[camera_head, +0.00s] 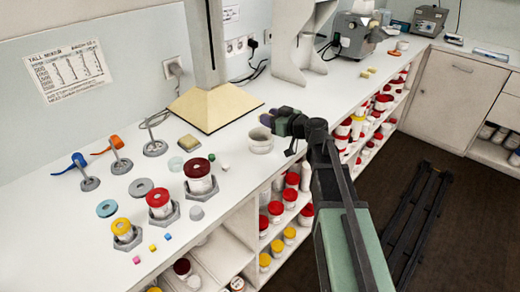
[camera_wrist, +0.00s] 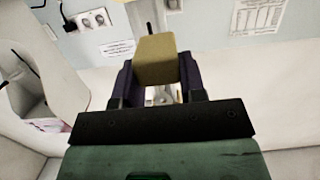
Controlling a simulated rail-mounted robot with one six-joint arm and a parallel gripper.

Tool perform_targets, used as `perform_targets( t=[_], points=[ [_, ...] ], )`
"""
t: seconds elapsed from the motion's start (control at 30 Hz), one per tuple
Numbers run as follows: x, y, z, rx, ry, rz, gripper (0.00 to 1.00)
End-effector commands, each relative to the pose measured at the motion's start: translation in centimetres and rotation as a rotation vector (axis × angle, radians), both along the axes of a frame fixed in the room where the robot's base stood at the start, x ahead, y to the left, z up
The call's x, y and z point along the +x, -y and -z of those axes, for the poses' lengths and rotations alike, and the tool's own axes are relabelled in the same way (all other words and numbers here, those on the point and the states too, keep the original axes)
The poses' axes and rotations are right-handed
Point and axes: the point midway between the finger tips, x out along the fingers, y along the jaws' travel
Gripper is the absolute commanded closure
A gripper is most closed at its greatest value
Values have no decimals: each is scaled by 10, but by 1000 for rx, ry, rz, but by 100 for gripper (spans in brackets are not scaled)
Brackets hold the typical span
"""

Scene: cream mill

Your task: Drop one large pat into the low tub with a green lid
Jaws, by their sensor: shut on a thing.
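My gripper (camera_head: 278,122) is over the counter, near the open round white tub (camera_head: 260,140). In the wrist view its dark purple fingers (camera_wrist: 157,72) are shut on a tan-yellow block, the large pat (camera_wrist: 156,58). The held pat is hard to make out in the head view.
Red-lidded jars (camera_head: 199,177) and a yellow-lidded jar (camera_head: 122,229) stand in grey hexagonal holders at the front left. Small coloured cubes (camera_head: 153,247) lie near the edge. A pale square-based column (camera_head: 214,105) stands behind the tub. Shelves of jars (camera_head: 277,212) are below the counter.

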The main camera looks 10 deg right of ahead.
Motion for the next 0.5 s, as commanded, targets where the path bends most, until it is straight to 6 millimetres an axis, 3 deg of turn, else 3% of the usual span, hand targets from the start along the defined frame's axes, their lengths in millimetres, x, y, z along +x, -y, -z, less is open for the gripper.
perform_targets(
  t=[0.23, 0.27, 0.43, 0.5],
  points=[
    [0, 0, 2, 0, 0, 0, 86],
    [0, 0, 2, 0, 0, 0, 61],
    [0, 0, 2, 0, 0, 0, 35],
    [0, 0, 2, 0, 0, 0, 33]
  ],
)
